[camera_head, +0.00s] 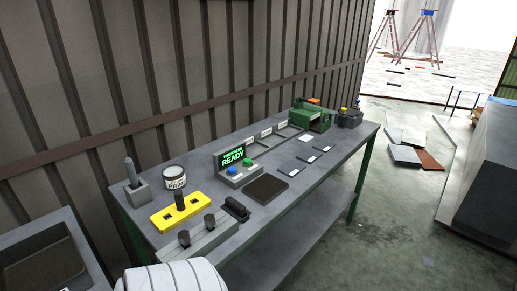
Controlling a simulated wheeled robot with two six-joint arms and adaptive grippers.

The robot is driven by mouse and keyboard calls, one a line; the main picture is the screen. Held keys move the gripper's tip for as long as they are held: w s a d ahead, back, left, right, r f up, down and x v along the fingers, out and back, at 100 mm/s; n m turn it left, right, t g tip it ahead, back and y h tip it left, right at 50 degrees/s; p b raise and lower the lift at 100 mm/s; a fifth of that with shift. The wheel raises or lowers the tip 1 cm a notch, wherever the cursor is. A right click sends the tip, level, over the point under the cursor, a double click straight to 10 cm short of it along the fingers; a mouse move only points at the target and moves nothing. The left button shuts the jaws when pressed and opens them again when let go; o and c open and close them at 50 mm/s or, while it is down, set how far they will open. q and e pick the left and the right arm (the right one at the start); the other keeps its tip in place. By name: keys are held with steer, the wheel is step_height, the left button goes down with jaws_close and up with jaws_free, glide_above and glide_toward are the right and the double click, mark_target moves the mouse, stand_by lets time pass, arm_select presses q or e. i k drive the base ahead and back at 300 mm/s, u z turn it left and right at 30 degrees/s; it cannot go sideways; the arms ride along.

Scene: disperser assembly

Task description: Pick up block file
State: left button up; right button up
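A workbench (322,170) stands along the corrugated wall. I cannot tell for sure which item is the block file. A grey block with an upright dark grey handle (131,175) stands at the bench's left end. A small black block-like piece (237,209) lies near the front edge, right of a grey fixture with two dark cylinders (196,238). Neither of my grippers is in view.
Floor at right is mostly open.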

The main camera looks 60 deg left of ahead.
mark_target(232, 206)
steer(key=i, duration=0.85)
steer(key=u, duration=2.35)
